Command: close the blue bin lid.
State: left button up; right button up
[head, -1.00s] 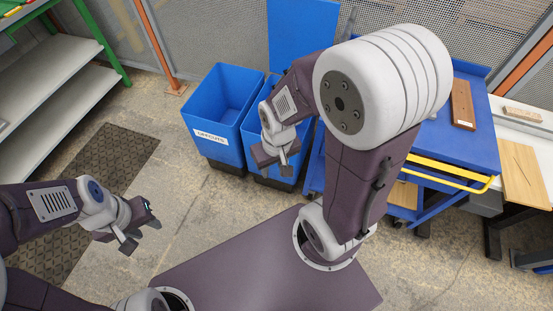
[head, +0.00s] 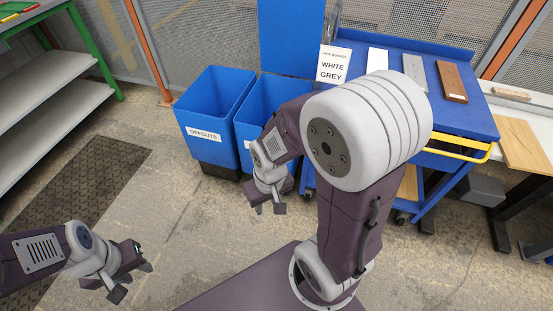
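Two blue bins stand side by side on the floor in the head view. The left bin (head: 213,112) is labelled OFFCUTS and open at the top, with no raised lid seen on it. The right bin (head: 243,130) has a blue lid (head: 291,38) standing upright behind its opening. My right arm hides part of this bin and its label. My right gripper (head: 268,209) is in front of the right bin, fingers apart and empty. My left gripper (head: 132,281) is over the floor at the lower left, far from the bins, fingers apart and empty.
A blue cart (head: 460,112) with a yellow handle (head: 455,153) stands right of the bins, bearing several boards and a sign (head: 333,65) reading WHITE GREY. Grey shelves (head: 45,98) stand at the left. The floor (head: 175,215) before the bins is clear.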

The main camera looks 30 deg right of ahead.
aim_at(290, 31)
jog(key=z, duration=1.1)
